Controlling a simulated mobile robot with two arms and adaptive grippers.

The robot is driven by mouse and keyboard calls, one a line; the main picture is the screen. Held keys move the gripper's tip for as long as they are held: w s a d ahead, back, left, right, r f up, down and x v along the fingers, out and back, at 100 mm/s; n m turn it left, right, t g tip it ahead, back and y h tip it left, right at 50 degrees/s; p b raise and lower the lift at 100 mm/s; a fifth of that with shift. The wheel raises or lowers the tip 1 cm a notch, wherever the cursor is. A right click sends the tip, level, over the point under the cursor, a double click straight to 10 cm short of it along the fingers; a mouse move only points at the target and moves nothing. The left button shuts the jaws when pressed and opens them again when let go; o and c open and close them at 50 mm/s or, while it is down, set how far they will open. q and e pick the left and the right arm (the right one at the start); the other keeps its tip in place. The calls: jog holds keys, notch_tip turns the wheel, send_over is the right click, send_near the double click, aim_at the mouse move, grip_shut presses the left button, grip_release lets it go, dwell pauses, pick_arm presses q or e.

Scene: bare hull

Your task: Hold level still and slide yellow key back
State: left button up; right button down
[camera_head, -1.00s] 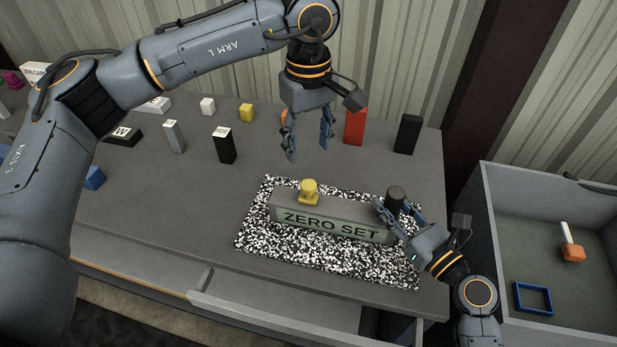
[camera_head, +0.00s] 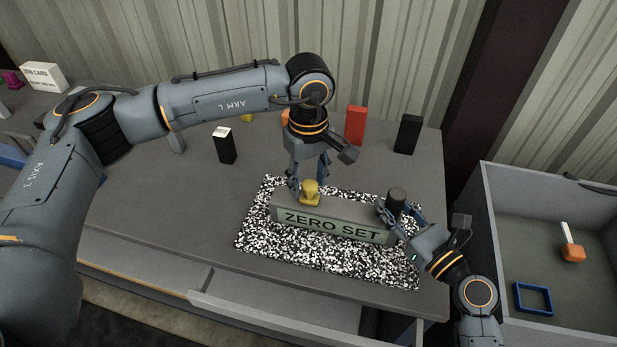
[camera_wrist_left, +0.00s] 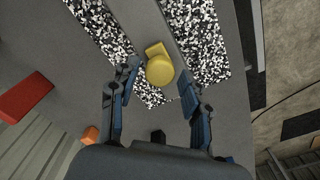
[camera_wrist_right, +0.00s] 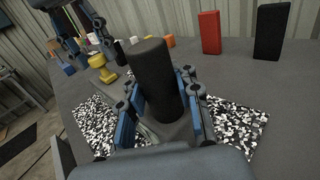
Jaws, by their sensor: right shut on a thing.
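The grey level block (camera_head: 330,217), marked ZERO SET, lies on a black-and-white speckled mat (camera_head: 270,245). The yellow key (camera_head: 309,191) stands on its top near the left end. It also shows in the left wrist view (camera_wrist_left: 160,70). A dark round post (camera_head: 396,198) stands at the block's right end. My right gripper (camera_head: 393,212) is shut on this post, with fingers on both sides of it in the right wrist view (camera_wrist_right: 160,100). My left gripper (camera_head: 309,180) is open above and behind the yellow key, its fingers spread and not visibly touching it.
A red block (camera_head: 355,126) and a black block (camera_head: 408,134) stand at the back right. A black white-topped block (camera_head: 224,146) stands left of the mat. An open drawer (camera_head: 270,318) is in front. A grey bin (camera_head: 490,215) is at the right.

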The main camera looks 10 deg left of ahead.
pick_arm(q)
grip_shut()
jog(key=a, duration=0.6)
jog(key=shift+a, duration=0.3)
jog(key=shift+w, duration=0.1)
pick_arm(e)
jog(key=shift+d, duration=0.15)
pick_arm(q)
jog(key=shift+o, duration=0.9)
grip_release()
jog(key=shift+o, duration=0.9)
jog(key=shift+d, duration=0.1)
notch_tip(320, 180, up, 12)
